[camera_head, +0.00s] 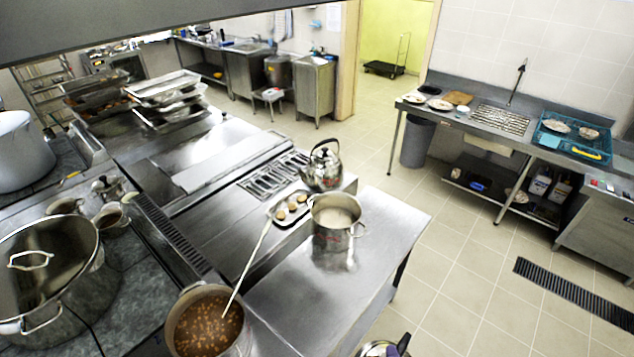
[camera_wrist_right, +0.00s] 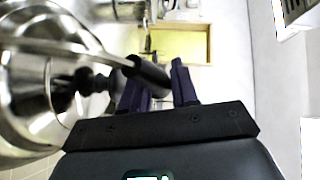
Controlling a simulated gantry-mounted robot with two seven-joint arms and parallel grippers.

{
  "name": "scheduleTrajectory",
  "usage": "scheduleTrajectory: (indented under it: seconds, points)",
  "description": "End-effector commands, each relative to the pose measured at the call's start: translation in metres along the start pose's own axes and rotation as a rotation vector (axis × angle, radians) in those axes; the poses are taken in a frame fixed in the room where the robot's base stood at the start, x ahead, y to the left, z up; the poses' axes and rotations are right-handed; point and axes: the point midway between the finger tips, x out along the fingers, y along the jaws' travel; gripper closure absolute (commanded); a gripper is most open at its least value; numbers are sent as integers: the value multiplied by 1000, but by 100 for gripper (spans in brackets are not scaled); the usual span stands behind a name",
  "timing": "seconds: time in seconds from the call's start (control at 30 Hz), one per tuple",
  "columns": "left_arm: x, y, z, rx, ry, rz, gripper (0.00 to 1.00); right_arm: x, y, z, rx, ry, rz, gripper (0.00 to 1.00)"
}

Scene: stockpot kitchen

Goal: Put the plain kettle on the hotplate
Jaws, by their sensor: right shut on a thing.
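A shiny metal kettle (camera_wrist_right: 25,75) fills the left of the right wrist view, with a black knob and a black handle grip (camera_wrist_right: 148,73). My right gripper (camera_wrist_right: 157,88) has its dark purple fingers on either side of this grip and is shut on it. In the head view, the gripper (camera_head: 403,343) and part of the kettle (camera_head: 374,350) show at the bottom edge, mostly cut off. Another steel kettle (camera_head: 322,169) with a black handle stands on the counter. A dark flat cooking surface, apparently the hotplate (camera_head: 128,285), lies at the left. My left gripper is not in view.
A pot of pale liquid (camera_head: 336,217) stands on the steel counter (camera_head: 385,215), near a small tray (camera_head: 290,208). A pot of brown stew (camera_head: 207,322) with a ladle stands in front. A large lidded pot (camera_head: 50,265) occupies the left. The counter's right part is bare.

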Motion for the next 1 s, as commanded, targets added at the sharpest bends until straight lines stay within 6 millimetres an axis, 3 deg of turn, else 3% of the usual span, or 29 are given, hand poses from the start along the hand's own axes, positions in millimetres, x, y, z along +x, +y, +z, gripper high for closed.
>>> scheduleTrajectory:
  seconds: [0.03,0.2,0.5,0.7,1.0]
  points:
    - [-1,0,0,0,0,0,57,-5,-16,-1,1,12,-15,100]
    - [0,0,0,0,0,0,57,-18,-51,-5,6,51,-9,100]
    - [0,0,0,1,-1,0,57,-22,-102,-24,11,112,4,100]
    - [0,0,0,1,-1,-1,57,-23,-112,-34,12,140,12,100]
    - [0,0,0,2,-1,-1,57,-23,-109,-35,15,148,13,100]
